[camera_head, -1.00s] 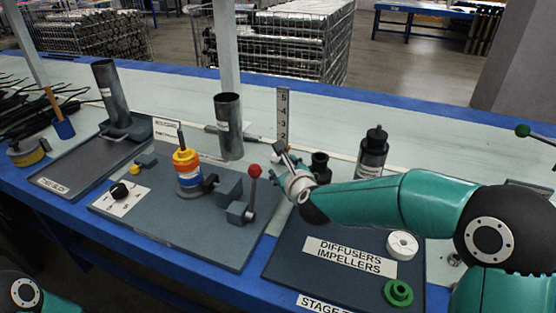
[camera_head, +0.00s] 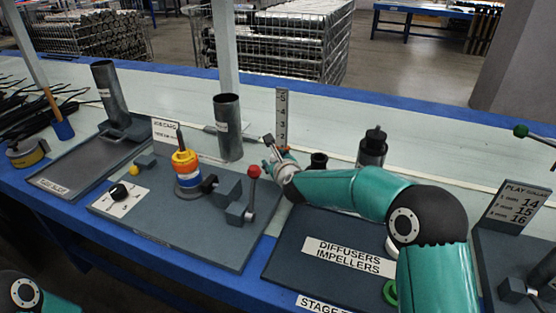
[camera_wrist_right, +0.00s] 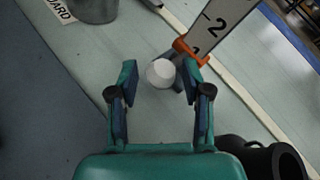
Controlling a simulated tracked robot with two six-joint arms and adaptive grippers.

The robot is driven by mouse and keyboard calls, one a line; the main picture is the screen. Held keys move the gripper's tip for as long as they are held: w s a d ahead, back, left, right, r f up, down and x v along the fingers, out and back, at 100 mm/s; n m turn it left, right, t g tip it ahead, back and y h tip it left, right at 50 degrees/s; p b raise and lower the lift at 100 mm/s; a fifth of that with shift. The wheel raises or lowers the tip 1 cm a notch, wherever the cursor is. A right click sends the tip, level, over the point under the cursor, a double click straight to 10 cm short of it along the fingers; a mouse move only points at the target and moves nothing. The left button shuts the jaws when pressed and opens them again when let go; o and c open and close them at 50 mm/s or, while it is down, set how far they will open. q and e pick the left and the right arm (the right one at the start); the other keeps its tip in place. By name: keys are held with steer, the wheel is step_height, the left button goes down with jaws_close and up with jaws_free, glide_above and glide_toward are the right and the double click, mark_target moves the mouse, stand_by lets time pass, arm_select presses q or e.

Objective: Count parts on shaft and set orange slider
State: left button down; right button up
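The scale (camera_head: 282,112) with printed numbers stands upright at the back of the bench, right of centre. In the right wrist view the orange slider (camera_wrist_right: 196,50) sits around the scale, below the 2. A white round knob (camera_wrist_right: 160,73) lies between my right gripper's fingertips (camera_wrist_right: 160,78), with a gap on the left side. My right gripper (camera_head: 273,153) is open at the scale's lower end and hides the slider in the head view. A shaft carrying stacked orange and yellow parts (camera_head: 187,166) stands on the middle board. My left gripper is out of view.
A red-knobbed lever (camera_head: 254,172) and grey blocks stand beside the shaft. A grey tube (camera_head: 229,128) stands behind it. A dark cylinder (camera_head: 372,150) and a black part (camera_head: 318,161) stand near my right arm. A PLAY gauge sign (camera_head: 515,205) is far right.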

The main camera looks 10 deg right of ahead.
mark_target(275, 159)
jaws_close()
step_height(275, 159, up, 12)
steer(key=p, duration=0.8)
steer(key=shift+a, duration=0.15)
steer(key=shift+o, duration=1.5)
jaws_free()
steer(key=shift+s, duration=0.1)
